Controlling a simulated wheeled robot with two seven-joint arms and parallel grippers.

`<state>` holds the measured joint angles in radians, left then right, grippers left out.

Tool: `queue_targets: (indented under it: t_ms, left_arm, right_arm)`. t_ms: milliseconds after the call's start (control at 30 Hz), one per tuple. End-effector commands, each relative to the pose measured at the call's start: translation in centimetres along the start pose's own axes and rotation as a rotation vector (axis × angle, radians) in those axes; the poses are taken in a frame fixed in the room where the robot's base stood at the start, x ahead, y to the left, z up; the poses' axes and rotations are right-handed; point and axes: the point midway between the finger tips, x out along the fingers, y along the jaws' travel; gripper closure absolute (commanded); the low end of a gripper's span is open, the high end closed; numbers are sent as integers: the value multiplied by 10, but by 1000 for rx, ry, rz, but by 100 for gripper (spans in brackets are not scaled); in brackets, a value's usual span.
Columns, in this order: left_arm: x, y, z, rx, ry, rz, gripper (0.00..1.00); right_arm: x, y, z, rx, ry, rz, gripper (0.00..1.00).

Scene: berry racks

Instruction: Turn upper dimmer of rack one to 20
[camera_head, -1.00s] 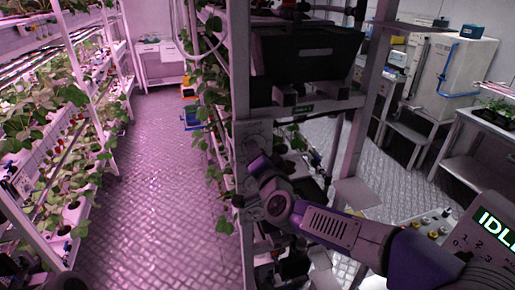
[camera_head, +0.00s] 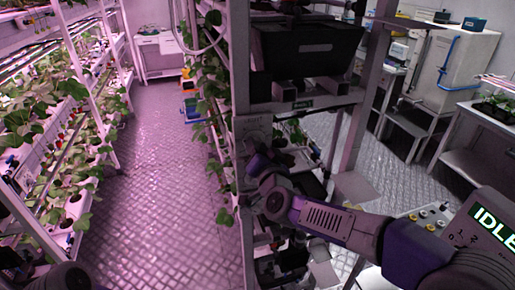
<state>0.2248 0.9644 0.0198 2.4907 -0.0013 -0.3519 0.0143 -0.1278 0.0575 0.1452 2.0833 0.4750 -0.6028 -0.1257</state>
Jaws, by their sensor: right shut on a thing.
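The dimmer panel (camera_head: 250,127) is a pale plate on the front post of the middle rack. My right gripper (camera_head: 258,150) reaches it from the lower right. It is shut on a dimmer knob at the panel, which the fingers and purple wrist largely hide. I cannot read the knob's setting or any scale marks from here. My right arm, purple and grey, comes in from the lower right. My left gripper is not in view.
Plant shelves (camera_head: 45,150) line the left side. A patterned metal floor aisle (camera_head: 165,200) is clear between them and the middle rack. A black bin (camera_head: 305,50) sits high in that rack. A bench (camera_head: 465,140) stands at the right.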

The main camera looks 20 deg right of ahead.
Motion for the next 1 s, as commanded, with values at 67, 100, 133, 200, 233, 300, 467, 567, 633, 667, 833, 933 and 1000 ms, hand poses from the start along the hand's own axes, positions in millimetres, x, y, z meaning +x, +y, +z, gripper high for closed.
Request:
queue_targets:
  t_ms: [67,100,133,200,233,300,467,567,633,667,833,933,1000]
  left_arm:
    - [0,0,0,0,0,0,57]
    - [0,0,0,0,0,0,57]
    - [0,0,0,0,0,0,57]
    - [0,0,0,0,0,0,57]
    - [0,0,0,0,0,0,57]
    - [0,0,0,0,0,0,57]
    - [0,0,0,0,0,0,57]
    - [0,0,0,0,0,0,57]
    - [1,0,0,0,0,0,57]
    - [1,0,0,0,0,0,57]
    - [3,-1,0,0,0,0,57]
    - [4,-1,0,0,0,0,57]
    - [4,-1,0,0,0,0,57]
  right_arm:
    - [0,0,0,1,0,1,67]
    - [0,0,0,1,0,1,61]
    - [0,0,0,1,0,1,56]
    - [0,0,0,1,0,1,46]
    - [0,0,0,1,0,1,43]
    - [0,0,0,1,0,1,43]
    - [0,0,0,2,0,0,43]
    - [-4,0,0,2,0,0,43]
    - [-10,0,-1,2,1,-1,43]
    - [-14,0,0,2,1,-1,43]
    - [-41,0,-1,2,2,-1,43]
    - [-56,0,-1,2,2,-1,43]
    - [-64,0,-1,2,1,0,43]
